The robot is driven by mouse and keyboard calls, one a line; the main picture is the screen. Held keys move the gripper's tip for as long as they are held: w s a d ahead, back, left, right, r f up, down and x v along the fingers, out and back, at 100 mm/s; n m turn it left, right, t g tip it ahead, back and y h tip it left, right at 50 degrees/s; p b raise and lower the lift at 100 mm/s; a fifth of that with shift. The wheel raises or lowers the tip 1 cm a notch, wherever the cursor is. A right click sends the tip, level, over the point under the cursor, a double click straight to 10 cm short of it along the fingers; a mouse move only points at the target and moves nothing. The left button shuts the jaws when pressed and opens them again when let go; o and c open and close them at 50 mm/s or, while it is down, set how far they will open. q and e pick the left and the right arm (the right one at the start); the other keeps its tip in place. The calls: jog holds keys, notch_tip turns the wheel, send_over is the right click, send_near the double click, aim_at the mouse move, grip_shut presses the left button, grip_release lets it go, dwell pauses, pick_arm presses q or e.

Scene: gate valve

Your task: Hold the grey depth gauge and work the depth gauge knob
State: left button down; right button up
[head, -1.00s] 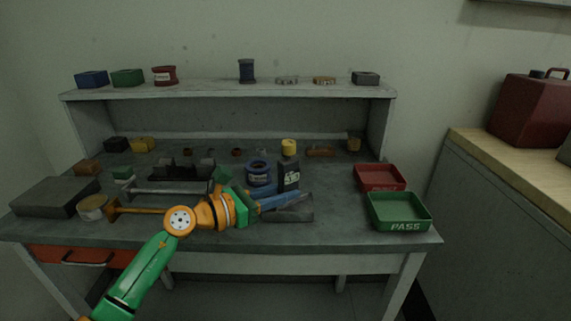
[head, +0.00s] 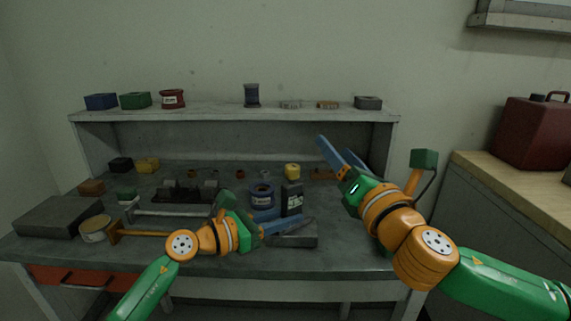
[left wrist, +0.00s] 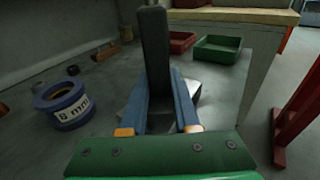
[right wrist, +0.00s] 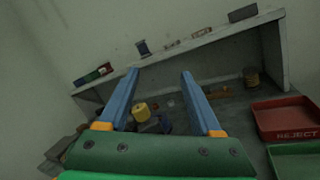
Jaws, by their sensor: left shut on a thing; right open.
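The grey depth gauge (head: 292,199) is a dark upright block with a pale label, above the bench's front part. My left gripper (head: 298,223) is shut on its lower part; in the left wrist view the gauge (left wrist: 154,45) rises between the blue fingers. A yellow cylinder (head: 292,170) shows just above the gauge in the head view; I cannot tell whether it is the knob or stands behind. It also shows in the right wrist view (right wrist: 140,112). My right gripper (head: 338,146) is open and empty, above and right of the gauge.
A blue ring marked 8 mm (left wrist: 62,103) lies left of the gauge. A grey block (head: 295,240) lies under the left fingers. The red REJECT tray (right wrist: 290,118) and green tray (right wrist: 295,160) are at the right. A shelf (head: 230,113) with small parts spans the back.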

aim_at(292, 171)
jog(key=s+a+f+n+g+y, duration=0.25)
jog(key=s+a+f+n, duration=0.2)
jog(key=n, duration=0.35)
jog(key=x, duration=1.2)
jog(key=shift+d+f, duration=0.35)
jog(key=shift+f, duration=0.35)
jog(key=shift+w+g+h, duration=0.15)
jog(key=shift+g+h, duration=0.1)
grip_shut()
